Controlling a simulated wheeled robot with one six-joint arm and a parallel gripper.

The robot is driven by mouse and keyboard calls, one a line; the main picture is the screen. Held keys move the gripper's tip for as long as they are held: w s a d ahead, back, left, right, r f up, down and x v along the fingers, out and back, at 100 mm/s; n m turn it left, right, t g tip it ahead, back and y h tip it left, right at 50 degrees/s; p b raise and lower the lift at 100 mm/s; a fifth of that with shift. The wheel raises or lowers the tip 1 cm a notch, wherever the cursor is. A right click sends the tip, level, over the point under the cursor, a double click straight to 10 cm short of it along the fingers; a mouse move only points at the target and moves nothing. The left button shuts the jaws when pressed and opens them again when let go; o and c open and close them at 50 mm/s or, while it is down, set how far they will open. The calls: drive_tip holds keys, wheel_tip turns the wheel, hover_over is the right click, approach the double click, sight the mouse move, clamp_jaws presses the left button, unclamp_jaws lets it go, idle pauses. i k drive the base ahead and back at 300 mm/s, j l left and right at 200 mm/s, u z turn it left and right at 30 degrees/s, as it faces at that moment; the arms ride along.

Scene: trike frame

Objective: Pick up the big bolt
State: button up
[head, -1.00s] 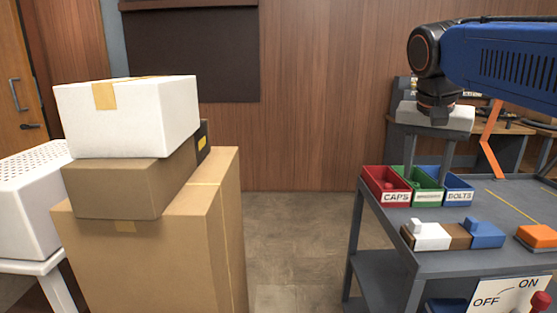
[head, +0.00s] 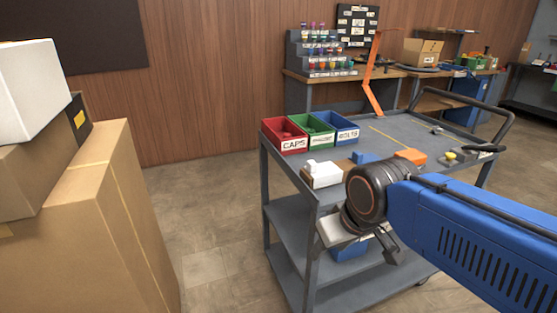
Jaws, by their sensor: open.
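I cannot make out the big bolt in the head view. A blue bin labelled BOLTS (head: 346,134) stands at the back left of the grey cart's top (head: 400,129); its contents are too small to tell. My gripper (head: 355,243) is open, in front of the cart's near side and below its top edge. It is partly hidden by my black wrist and blue arm, which reach in from the lower right. I see nothing held in it.
A red CAPS bin (head: 293,147) and a green bin (head: 322,140) adjoin the blue one. Stacked cartons (head: 95,215) stand left, with clear floor (head: 215,225) between.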

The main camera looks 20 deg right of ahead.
sight(435, 130)
drive_tip(key=z, duration=1.45)
drive_tip(key=i+l+u, duration=0.25)
drive_tip(key=l, duration=0.15)
drive_tip(key=l+u, duration=0.3)
drive_tip(key=i+l, duration=0.05)
drive_tip(key=l, duration=0.05)
